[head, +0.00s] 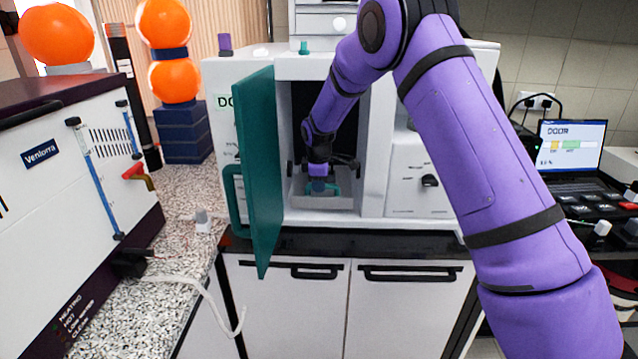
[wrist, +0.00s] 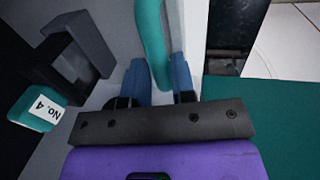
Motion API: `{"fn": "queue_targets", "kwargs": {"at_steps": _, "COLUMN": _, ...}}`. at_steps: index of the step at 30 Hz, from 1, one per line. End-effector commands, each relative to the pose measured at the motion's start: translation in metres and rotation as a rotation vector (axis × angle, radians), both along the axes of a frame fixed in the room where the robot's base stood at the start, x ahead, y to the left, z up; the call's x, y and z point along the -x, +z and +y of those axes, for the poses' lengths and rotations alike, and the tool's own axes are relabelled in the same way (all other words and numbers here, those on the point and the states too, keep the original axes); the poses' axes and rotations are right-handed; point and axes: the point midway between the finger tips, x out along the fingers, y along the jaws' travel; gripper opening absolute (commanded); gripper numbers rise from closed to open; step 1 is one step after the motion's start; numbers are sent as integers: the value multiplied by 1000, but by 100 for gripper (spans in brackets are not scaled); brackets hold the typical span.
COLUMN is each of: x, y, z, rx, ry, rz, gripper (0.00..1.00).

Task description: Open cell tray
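The cell tray (head: 345,202) is a pale tray low inside the white cabinet's open compartment. It has a teal handle (head: 335,189), also seen in the wrist view (wrist: 151,30). My gripper (head: 319,186) reaches into the compartment from above the tray's front. The teal door (head: 262,170) stands swung open to the left. My forearm and wrist hide part of the compartment's interior.
A white cabinet (head: 415,185) surrounds the compartment. In the wrist view a dark grey block (wrist: 75,50) and a teal "No. 4" tag (wrist: 38,108) lie left of the fingers. A laptop (head: 571,150) is at right and a Venlorra machine (head: 70,165) at left.

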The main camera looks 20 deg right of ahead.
Motion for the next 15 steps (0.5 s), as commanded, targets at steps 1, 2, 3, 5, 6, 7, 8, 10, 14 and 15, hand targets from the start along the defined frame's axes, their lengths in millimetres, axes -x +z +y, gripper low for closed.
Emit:
{"fn": "queue_targets", "kwargs": {"at_steps": 1, "x": 0, "y": 0, "z": 0, "rx": 0, "ry": 0, "rz": 0, "gripper": 12}}
{"fn": "queue_targets", "kwargs": {"at_steps": 2, "x": 0, "y": 0, "z": 0, "rx": 0, "ry": 0, "rz": 0, "gripper": 5}}
{"fn": "queue_targets", "kwargs": {"at_steps": 3, "x": 0, "y": 0, "z": 0, "rx": 0, "ry": 0, "rz": 0, "gripper": 0}}
{"fn": "queue_targets", "kwargs": {"at_steps": 5, "x": 0, "y": 0, "z": 0, "rx": 0, "ry": 0, "rz": 0, "gripper": 0}}
{"fn": "queue_targets", "kwargs": {"at_steps": 6, "x": 0, "y": 0, "z": 0, "rx": 0, "ry": 0, "rz": 0, "gripper": 0}}
{"fn": "queue_targets", "kwargs": {"at_steps": 7, "x": 0, "y": 0, "z": 0, "rx": 0, "ry": 0, "rz": 0, "gripper": 0}}
{"fn": "queue_targets", "kwargs": {"at_steps": 8, "x": 0, "y": 0, "z": 0, "rx": 0, "ry": 0, "rz": 0, "gripper": 0}}
{"fn": "queue_targets", "kwargs": {"at_steps": 10, "x": 1, "y": 0, "z": 0, "rx": 0, "ry": 0, "rz": 0, "gripper": 0}}
{"fn": "queue_targets", "kwargs": {"at_steps": 14, "x": 7, "y": 1, "z": 2, "rx": 0, "ry": 0, "rz": -1, "gripper": 0}}
{"fn": "queue_targets", "kwargs": {"at_steps": 15, "x": 10, "y": 1, "z": 3, "rx": 0, "ry": 0, "rz": 0, "gripper": 0}}
